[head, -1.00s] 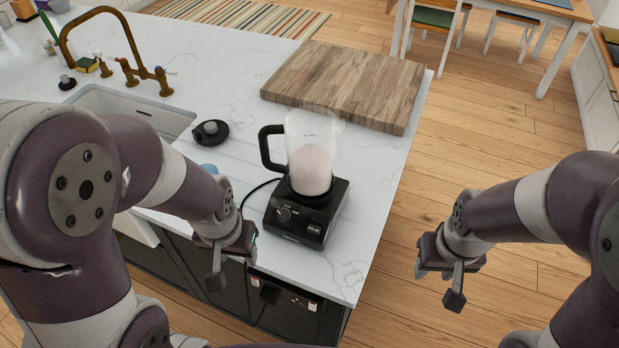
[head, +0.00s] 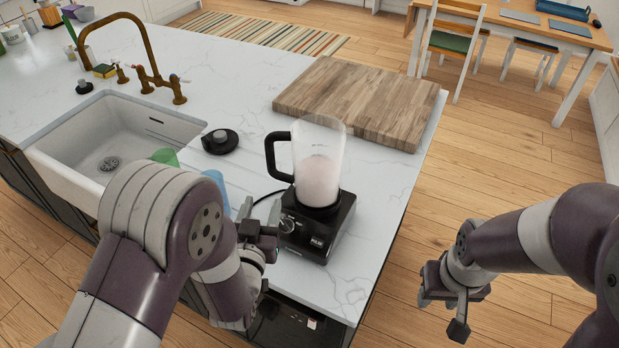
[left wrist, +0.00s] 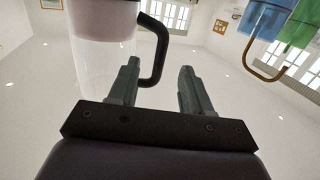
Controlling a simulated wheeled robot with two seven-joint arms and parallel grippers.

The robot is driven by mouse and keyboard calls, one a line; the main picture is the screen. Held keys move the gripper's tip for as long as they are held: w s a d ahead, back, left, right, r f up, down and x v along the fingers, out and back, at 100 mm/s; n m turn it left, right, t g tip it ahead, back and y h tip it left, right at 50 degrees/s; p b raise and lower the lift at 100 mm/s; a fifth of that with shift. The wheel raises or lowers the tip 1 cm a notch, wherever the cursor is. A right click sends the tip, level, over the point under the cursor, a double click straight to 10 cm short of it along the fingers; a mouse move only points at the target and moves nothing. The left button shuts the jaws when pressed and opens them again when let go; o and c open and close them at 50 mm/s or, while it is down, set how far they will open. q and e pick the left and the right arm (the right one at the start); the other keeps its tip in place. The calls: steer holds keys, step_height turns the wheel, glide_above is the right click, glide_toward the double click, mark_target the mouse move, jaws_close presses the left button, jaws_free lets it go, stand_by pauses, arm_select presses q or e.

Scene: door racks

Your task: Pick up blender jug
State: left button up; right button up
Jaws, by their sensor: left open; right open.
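The blender jug (head: 318,165) is clear with pinkish-white contents low inside and a black handle (head: 276,158) on its left side. It stands upright on the black blender base (head: 315,228) near the counter's front edge. My left gripper (head: 262,228) is open and empty, just left of the base and below the handle. In the left wrist view the open fingers (left wrist: 158,88) point toward the jug (left wrist: 100,50), and the handle (left wrist: 155,50) shows between the fingertips; contact cannot be told. My right gripper (head: 455,305) is open and empty over the floor, right of the counter.
A round black lid (head: 220,141) lies on the counter left of the jug. A blue cup (head: 217,188) and a green cup (head: 165,157) stand near my left arm. A wooden board (head: 358,100) lies behind the jug. A sink (head: 95,140) is at left.

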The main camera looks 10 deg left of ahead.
mark_target(270, 167)
arm_select(q)
steer(key=shift+t, duration=0.4)
steer(key=w+p, duration=0.1)
steer(key=w, duration=0.3)
steer(key=w+p, duration=0.1)
steer(key=w, duration=0.3)
steer(key=w+r+p, duration=0.1)
steer(key=w, duration=0.3)
steer(key=shift+a+p, duration=0.3)
steer(key=shift+p, duration=0.05)
steer(key=shift+w+f, duration=0.2)
steer(key=shift+w, duration=0.2)
steer(key=shift+s, duration=0.15)
jaws_close()
steer(key=shift+r, duration=0.15)
